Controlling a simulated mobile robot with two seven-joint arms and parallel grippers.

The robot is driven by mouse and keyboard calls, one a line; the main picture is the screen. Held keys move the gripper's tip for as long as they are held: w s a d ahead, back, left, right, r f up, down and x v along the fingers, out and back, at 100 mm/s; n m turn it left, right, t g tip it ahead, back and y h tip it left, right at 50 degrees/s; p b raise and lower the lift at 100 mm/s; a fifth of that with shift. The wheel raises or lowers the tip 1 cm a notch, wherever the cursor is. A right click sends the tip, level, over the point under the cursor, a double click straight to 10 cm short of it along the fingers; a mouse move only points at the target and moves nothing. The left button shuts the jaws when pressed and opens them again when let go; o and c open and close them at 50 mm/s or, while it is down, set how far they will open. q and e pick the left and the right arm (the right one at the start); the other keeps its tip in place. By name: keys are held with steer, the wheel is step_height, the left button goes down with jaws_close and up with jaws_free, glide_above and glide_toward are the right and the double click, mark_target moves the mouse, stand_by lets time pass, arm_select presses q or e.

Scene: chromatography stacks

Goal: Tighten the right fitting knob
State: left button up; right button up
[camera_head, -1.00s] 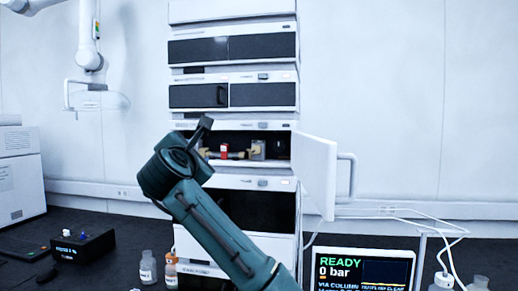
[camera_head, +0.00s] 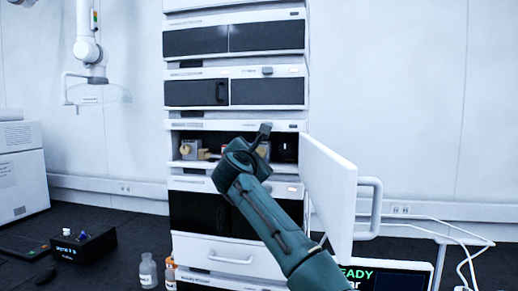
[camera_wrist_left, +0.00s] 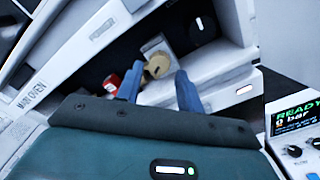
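The right fitting knob (camera_wrist_left: 157,66) is tan and round, on a grey block inside the open oven bay in the left wrist view. In the head view only a sliver of it (camera_head: 263,149) shows beside my wrist. My left gripper (camera_wrist_left: 158,87) has its two blue fingers apart with nothing between them. Its fingertips are close in front of the knob, one on each side in the picture; contact cannot be told. In the head view my left arm covers the fingers. A second tan fitting (camera_head: 192,149) shows at the bay's left. A red part (camera_wrist_left: 112,83) lies left of the knob.
The oven's white door (camera_head: 329,190) stands open right of the bay. A display screen (camera_wrist_left: 292,118) stands at the lower right. Bottles (camera_head: 148,271) and a black box (camera_head: 83,247) stand on the dark bench. The bay's walls and shelf leave little room.

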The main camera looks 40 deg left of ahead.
mark_target(260, 153)
arm_select(q)
steer(key=shift+x, duration=1.75)
steer(key=shift+c, duration=0.6)
steer(key=c, duration=0.6)
